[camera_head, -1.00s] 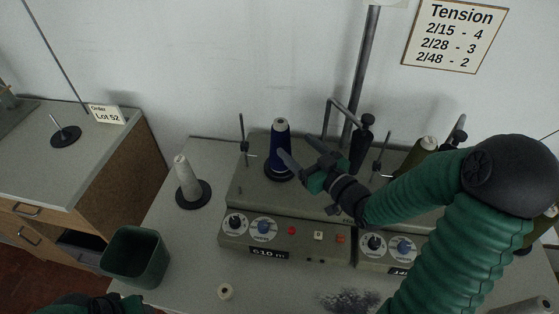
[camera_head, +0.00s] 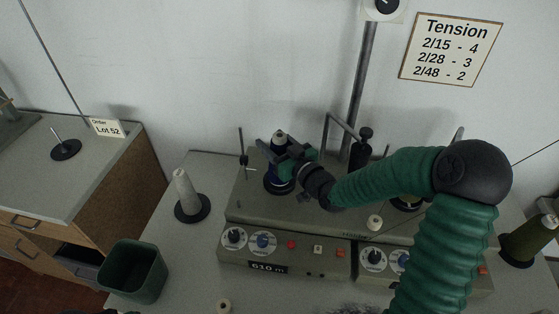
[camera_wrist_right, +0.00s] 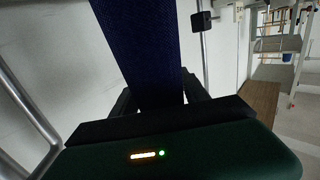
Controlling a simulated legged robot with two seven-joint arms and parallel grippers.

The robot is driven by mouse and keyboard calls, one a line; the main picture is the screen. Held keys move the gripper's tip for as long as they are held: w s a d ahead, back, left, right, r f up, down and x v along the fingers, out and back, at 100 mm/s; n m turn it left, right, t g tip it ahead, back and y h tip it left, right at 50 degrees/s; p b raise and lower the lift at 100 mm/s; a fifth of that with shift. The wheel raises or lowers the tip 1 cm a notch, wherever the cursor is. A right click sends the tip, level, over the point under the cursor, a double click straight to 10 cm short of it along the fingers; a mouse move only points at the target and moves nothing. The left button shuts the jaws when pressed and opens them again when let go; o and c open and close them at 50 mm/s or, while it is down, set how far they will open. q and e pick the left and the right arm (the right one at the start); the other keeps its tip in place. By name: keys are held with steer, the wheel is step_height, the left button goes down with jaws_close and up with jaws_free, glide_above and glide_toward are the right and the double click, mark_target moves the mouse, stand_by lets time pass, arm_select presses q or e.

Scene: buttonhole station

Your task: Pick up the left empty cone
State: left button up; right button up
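A cone wound with dark blue yarn (camera_head: 279,184) with a pale tip stands on the left half of the winding machine. My right gripper (camera_head: 274,152) is at its upper part, with a finger across it in the head view. In the right wrist view the blue yarn (camera_wrist_right: 145,45) runs down between the fingers (camera_wrist_right: 158,97); whether they press on it cannot be told. A pale grey cone (camera_head: 185,190) stands upright on a black round base left of the machine. A small pale cone or spool (camera_head: 374,222) is on the machine right of my gripper. My left gripper is not in view.
The machine (camera_head: 290,235) has a front panel with knobs, and thin rods rise behind the cones. A dark green bin (camera_head: 134,272) stands at the lower left. An olive cone (camera_head: 529,240) stands at the right.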

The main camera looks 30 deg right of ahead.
steer(key=c, duration=1)
steer(key=shift+o, duration=0.2)
